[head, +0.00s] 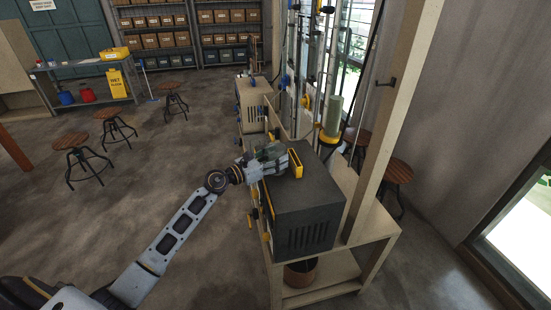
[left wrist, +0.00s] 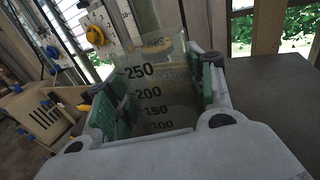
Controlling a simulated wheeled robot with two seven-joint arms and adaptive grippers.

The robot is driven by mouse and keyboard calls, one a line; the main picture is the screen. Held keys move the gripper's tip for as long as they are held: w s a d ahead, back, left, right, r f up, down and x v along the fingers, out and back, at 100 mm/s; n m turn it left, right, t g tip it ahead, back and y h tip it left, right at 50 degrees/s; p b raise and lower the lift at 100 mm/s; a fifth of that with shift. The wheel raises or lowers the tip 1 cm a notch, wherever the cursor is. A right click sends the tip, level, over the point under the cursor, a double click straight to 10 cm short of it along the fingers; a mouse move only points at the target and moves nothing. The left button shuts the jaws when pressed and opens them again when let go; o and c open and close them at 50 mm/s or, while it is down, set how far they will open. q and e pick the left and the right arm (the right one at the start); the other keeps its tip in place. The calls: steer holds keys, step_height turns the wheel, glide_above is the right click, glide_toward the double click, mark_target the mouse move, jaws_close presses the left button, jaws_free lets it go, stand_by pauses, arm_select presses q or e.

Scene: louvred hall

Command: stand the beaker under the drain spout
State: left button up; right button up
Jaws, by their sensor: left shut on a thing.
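My left gripper (head: 272,156) is shut on a clear glass beaker, above the left edge of a dark box on the bench. In the left wrist view the beaker (left wrist: 158,82) stands between the green finger pads of the gripper (left wrist: 155,95), with marks such as 250 and 200 showing. Its base is hidden by the gripper body. In the head view the beaker is hard to make out among the fingers. Tall glass apparatus with a yellow-based cylinder (head: 332,115) stands behind the dark box. I cannot pick out the drain spout for certain. My right gripper is not in view.
The dark vented box (head: 305,218) fills the near bench, with a yellow-edged item (head: 295,163) on top. A beige box (head: 252,103) stands farther back. A wooden post (head: 398,100) rises at the right. Stools and open floor lie left.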

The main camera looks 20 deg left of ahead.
arm_select(q)
steer(key=o, duration=1)
steer(key=shift+f, duration=0.1)
